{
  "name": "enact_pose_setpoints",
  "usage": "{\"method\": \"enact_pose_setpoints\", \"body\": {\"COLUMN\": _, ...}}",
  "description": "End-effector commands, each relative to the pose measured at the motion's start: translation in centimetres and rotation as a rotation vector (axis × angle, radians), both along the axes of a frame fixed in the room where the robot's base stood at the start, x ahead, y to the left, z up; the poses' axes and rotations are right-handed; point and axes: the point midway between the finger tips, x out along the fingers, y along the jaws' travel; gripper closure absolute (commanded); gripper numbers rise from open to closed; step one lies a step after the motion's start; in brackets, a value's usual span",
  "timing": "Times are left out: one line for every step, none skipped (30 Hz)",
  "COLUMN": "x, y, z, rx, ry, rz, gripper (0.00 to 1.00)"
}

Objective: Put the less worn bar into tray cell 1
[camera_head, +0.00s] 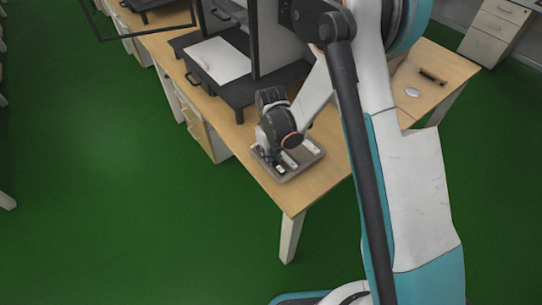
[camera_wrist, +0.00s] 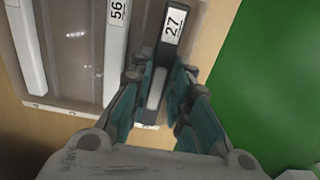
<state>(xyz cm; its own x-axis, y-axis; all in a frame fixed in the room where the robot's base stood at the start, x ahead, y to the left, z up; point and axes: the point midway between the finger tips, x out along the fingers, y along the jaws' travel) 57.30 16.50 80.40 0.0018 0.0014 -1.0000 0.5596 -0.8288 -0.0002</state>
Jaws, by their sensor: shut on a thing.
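The grey tray (camera_wrist: 85,113) is under my gripper at the table's corner; it also shows in the head view (camera_head: 307,167). In the wrist view a dark bar labelled 27 (camera_wrist: 173,25) stands between the fingers of my gripper (camera_wrist: 158,82), at the tray's right side. My gripper is shut on this bar. A white bar labelled 56 (camera_wrist: 116,45) lies just left of it. Another pale bar (camera_wrist: 27,50) lies at the far left. An empty-looking cell (camera_wrist: 75,50) is between the two pale bars. Cell numbers and wear are too small to read.
The wooden table (camera_head: 322,190) ends close to the tray, with green floor (camera_head: 110,200) beyond. A dark stand with a white plate (camera_head: 218,60) is behind the tray. A small white disc (camera_head: 412,92) lies on the table at right.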

Motion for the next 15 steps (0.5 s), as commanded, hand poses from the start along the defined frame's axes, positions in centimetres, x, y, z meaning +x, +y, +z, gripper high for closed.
{"method": "enact_pose_setpoints", "body": {"x": 0.00, "y": 0.00, "z": -0.25, "rx": 0.000, "ry": 0.000, "rz": 0.000, "gripper": 1.00}}
{"method": "enact_pose_setpoints", "body": {"x": 0.00, "y": 0.00, "z": -0.33, "rx": 0.000, "ry": 0.000, "rz": 0.000, "gripper": 1.00}}
{"method": "enact_pose_setpoints", "body": {"x": 0.00, "y": 0.00, "z": -0.43, "rx": 0.000, "ry": 0.000, "rz": 0.000, "gripper": 1.00}}
{"method": "enact_pose_setpoints", "body": {"x": 0.00, "y": 0.00, "z": -0.50, "rx": 0.000, "ry": 0.000, "rz": 0.000, "gripper": 1.00}}
{"method": "enact_pose_setpoints", "body": {"x": 0.00, "y": 0.00, "z": -0.57, "rx": 0.000, "ry": 0.000, "rz": 0.000, "gripper": 1.00}}
{"method": "enact_pose_setpoints", "body": {"x": 0.00, "y": 0.00, "z": -0.67, "rx": 0.000, "ry": 0.000, "rz": 0.000, "gripper": 1.00}}
{"method": "enact_pose_setpoints", "body": {"x": 0.00, "y": 0.00, "z": -0.73, "rx": 0.000, "ry": 0.000, "rz": 0.000, "gripper": 1.00}}
{"method": "enact_pose_setpoints", "body": {"x": 0.00, "y": 0.00, "z": -0.75, "rx": 0.000, "ry": 0.000, "rz": 0.000, "gripper": 1.00}}
{"method": "enact_pose_setpoints", "body": {"x": 0.00, "y": 0.00, "z": -0.71, "rx": 0.000, "ry": 0.000, "rz": 0.000, "gripper": 1.00}}
{"method": "enact_pose_setpoints", "body": {"x": 0.00, "y": 0.00, "z": -0.67, "rx": 0.000, "ry": 0.000, "rz": 0.000, "gripper": 1.00}}
{"method": "enact_pose_setpoints", "body": {"x": 0.00, "y": 0.00, "z": -0.65, "rx": 0.000, "ry": 0.000, "rz": 0.000, "gripper": 0.80}}
{"method": "enact_pose_setpoints", "body": {"x": 0.00, "y": 0.00, "z": -0.64, "rx": 0.000, "ry": 0.000, "rz": 0.000, "gripper": 0.71}}
{"method": "enact_pose_setpoints", "body": {"x": 0.00, "y": 0.00, "z": -0.64, "rx": 0.000, "ry": 0.000, "rz": 0.000, "gripper": 0.64}}
{"method": "enact_pose_setpoints", "body": {"x": 0.00, "y": 0.00, "z": -0.64, "rx": 0.000, "ry": 0.000, "rz": 0.000, "gripper": 0.62}}
{"method": "enact_pose_setpoints", "body": {"x": 0.00, "y": 0.00, "z": -0.64, "rx": 0.000, "ry": 0.000, "rz": 0.000, "gripper": 0.62}}
